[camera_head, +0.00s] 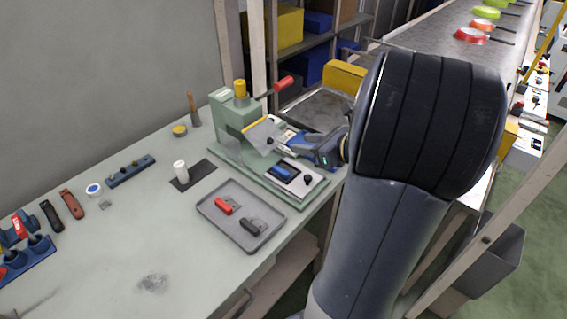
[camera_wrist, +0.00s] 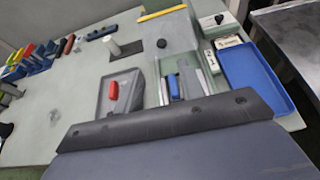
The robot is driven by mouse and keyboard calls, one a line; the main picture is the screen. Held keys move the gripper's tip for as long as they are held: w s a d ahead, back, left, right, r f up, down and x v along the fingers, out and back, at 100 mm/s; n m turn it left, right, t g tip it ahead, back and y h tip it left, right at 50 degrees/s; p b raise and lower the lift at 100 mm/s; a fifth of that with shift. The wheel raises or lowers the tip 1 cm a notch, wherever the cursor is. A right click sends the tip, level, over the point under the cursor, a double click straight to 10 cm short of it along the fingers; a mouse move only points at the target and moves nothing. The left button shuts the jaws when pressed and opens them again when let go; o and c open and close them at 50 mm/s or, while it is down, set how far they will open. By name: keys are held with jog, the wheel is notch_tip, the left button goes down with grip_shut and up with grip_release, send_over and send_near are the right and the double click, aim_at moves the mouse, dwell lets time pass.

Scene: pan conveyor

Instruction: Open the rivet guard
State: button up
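The rivet guard (camera_head: 264,136) is a pale grey panel with a yellow edge, slanted at the front of the green press (camera_head: 232,112). In the wrist view the guard (camera_wrist: 180,28) lies at the top centre, with its yellow strip along the far edge and a dark knob (camera_wrist: 162,43) on it. My gripper (camera_head: 290,138) is just right of the guard, above the press base. I cannot tell whether it touches the guard. Its fingers are partly lost against the background, and the wrist view shows only a broad dark part of mine across the bottom.
A red-tipped lever (camera_head: 283,83) sticks out from the press. A grey tray (camera_head: 213,217) with a red and a dark piece is in front. A blue tray (camera_wrist: 258,80) lies right of the press. Shelves and a conveyor (camera_head: 425,45) with pans are behind.

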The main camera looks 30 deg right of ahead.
aim_at(271, 139)
jog(key=x, duration=1)
jog(key=shift+w+f, duration=0.15)
jog(key=shift+w, duration=0.15)
grip_shut()
dwell(0.3)
